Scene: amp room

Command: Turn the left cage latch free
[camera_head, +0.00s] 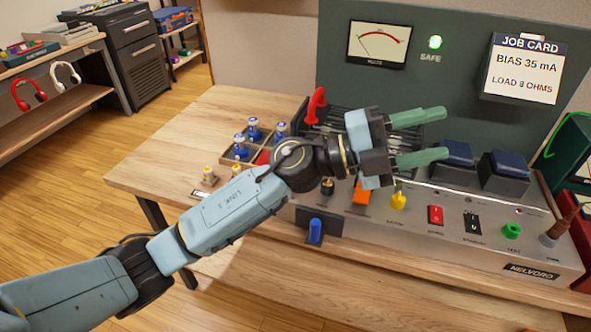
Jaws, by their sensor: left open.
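A red curved lever (316,105), which looks like the left cage latch, stands upright at the left end of the dark slatted cage (343,115) on the amp. My left gripper (436,136) is open, with its green fingers spread and pointing right over the cage. It is to the right of the red lever and apart from it. Nothing shows between the fingers. The gripper and wrist hide much of the cage, and any latch on its right side is not visible. My right gripper is not in view.
The amp's front panel (546,258) carries several coloured knobs and switches. Two blue-topped boxes (457,152) stand right of the fingers. A wooden tray (228,160) with tubes sits left on the workbench (160,150). The bench's left end is clear.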

